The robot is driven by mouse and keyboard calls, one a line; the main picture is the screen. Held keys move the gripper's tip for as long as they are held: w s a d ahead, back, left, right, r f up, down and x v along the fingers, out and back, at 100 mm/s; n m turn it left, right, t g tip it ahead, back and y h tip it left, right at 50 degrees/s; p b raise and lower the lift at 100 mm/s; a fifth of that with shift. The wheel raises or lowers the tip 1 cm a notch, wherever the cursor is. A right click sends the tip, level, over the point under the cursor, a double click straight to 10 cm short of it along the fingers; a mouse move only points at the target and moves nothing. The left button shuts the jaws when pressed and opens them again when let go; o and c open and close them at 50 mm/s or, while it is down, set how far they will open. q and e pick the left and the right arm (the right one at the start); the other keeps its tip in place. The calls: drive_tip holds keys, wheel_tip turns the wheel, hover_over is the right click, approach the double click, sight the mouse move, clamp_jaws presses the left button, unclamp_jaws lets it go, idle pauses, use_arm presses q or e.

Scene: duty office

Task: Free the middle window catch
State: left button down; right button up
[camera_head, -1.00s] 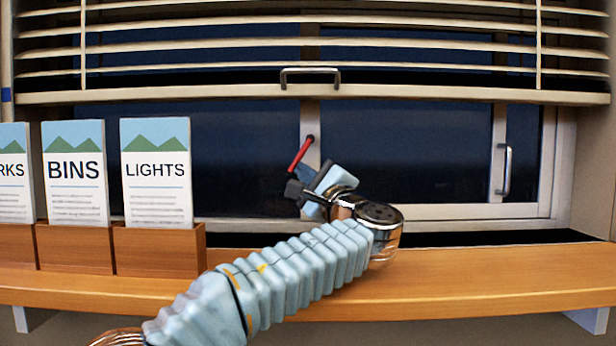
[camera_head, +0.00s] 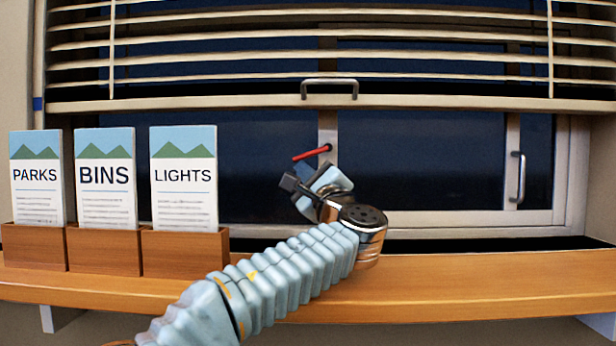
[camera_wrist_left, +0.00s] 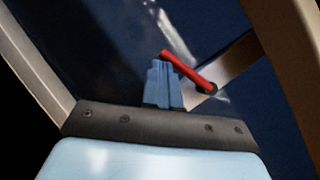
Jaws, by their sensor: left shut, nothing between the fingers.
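The middle window catch is a red lever (camera_head: 312,153) on the frame post between the panes. It points left and slightly down from its dark pivot. It also shows in the left wrist view (camera_wrist_left: 188,71), slanting across from its pivot on the pale post. My left gripper (camera_head: 306,170) is just below the lever, partly hidden by its own hand. In the left wrist view its blue fingers (camera_wrist_left: 162,66) are shut and empty. Their tips are close by the lever's free end; I cannot tell whether they touch. My right gripper is not in view.
A slatted blind with a handle (camera_head: 329,83) hangs above the catch. Leaflet holders marked PARKS, BINS and LIGHTS (camera_head: 185,254) stand on the wooden sill (camera_head: 480,285) at left. Another window handle (camera_head: 518,177) is at right. The sill's right side is clear.

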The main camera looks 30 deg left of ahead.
use_arm(q)
drive_tip(key=shift+s, duration=0.1)
idle(0.5)
drive_tip(key=b+v, duration=0.2)
drive_tip(key=v, duration=0.5)
drive_tip(key=shift+d, duration=0.25)
drive_tip(key=shift+s+f, duration=0.1)
